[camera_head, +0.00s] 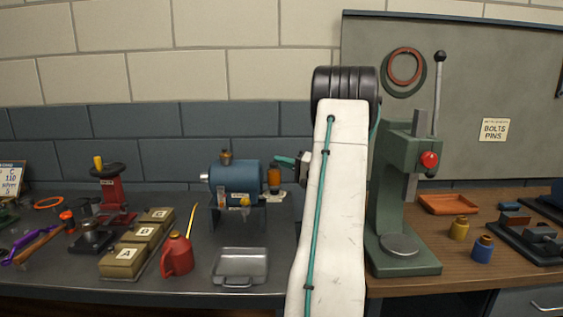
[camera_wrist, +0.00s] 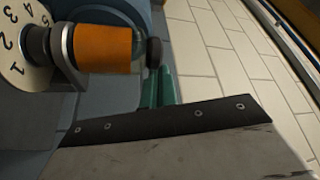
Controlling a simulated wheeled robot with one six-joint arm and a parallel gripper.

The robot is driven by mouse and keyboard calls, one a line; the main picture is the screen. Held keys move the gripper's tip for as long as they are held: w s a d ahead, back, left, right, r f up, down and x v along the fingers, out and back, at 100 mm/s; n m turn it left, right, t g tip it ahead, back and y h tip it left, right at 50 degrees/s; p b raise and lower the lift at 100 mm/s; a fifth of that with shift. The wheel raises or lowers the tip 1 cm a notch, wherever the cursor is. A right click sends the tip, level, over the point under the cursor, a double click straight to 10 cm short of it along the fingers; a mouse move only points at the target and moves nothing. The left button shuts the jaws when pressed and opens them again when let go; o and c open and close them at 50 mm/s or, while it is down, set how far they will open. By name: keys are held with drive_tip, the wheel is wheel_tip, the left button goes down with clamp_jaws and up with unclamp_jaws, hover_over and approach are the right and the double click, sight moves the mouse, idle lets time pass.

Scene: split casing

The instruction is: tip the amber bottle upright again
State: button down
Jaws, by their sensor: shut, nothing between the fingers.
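An amber cylinder with dark ends, which looks like the amber bottle (camera_head: 274,178), shows just right of the blue motor-like machine. It looks upright there. In the wrist view the amber bottle (camera_wrist: 103,48) lies across the tilted picture, its dark cap-like end to the right, beside a grey bracket and a numbered dial. My gripper (camera_head: 285,161) has green fingers, shut and empty, close to the bottle's upper part. In the wrist view the gripper (camera_wrist: 158,88) shows just beyond the dark end, partly hidden; I cannot tell whether it touches.
The blue machine (camera_head: 237,180) stands directly left of the bottle. A metal tray (camera_head: 240,267), a red can (camera_head: 177,256) and labelled bins (camera_head: 142,235) are on the dark bench. A green press (camera_head: 396,200) stands right of my arm.

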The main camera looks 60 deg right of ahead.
idle(0.4)
drive_tip(key=a+v, duration=0.1)
drive_tip(key=v, duration=0.6)
drive_tip(key=shift+s+d+f, duration=0.15)
drive_tip(key=shift+s+d, duration=0.25)
drive_tip(key=shift+d, duration=0.1)
